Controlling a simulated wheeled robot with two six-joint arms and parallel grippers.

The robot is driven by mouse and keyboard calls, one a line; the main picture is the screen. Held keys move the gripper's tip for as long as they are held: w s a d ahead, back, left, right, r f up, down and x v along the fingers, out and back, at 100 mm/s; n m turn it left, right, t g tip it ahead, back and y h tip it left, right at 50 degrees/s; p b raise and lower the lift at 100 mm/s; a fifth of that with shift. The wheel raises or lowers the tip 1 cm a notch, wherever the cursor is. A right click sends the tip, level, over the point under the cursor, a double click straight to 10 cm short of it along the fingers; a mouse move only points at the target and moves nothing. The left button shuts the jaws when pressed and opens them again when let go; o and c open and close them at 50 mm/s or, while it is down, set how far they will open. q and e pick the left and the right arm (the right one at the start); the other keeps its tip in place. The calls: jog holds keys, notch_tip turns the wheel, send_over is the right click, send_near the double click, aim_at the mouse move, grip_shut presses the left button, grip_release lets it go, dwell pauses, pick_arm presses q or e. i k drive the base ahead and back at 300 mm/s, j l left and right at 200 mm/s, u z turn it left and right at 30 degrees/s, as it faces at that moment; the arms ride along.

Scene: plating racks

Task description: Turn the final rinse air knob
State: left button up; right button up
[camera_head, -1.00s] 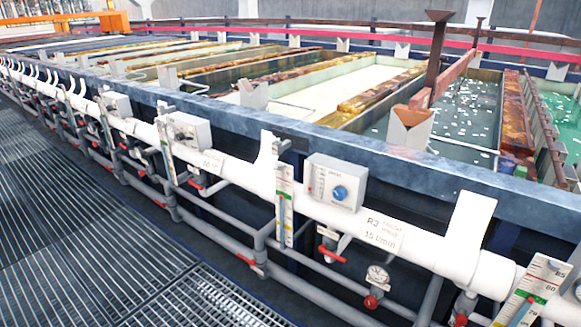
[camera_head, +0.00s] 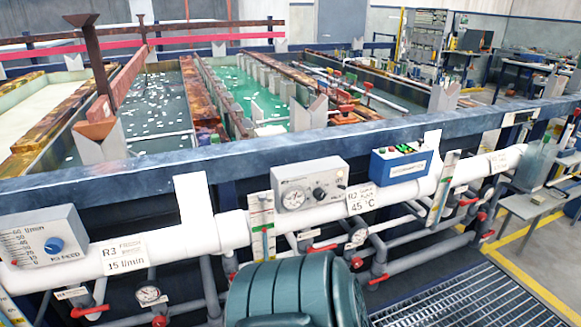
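No label that I can read says final rinse air, so I cannot tell which knob that is. A grey box (camera_head: 84,221) with a flow scale, lettered R3 FEED, carries a blue knob (camera_head: 53,245) at the left. A second grey box (camera_head: 296,171) near the middle has a round gauge (camera_head: 293,198) and a dark knob (camera_head: 319,194). The R3 label reading 15 l/min (camera_head: 124,257) and the R2 label reading 45 °C (camera_head: 362,199) are on the white pipe. Neither of my grippers is in view.
A dark green ribbed cylinder (camera_head: 290,290) fills the bottom centre and hides lower pipes. Tanks (camera_head: 250,95) lie behind the blue rail (camera_head: 235,156). A blue box (camera_head: 402,161) sits on the pipe. Grating (camera_head: 470,300) and a small table (camera_head: 535,205) are at right.

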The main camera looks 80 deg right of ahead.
aim_at(482, 216)
jog(key=z, duration=4.05)
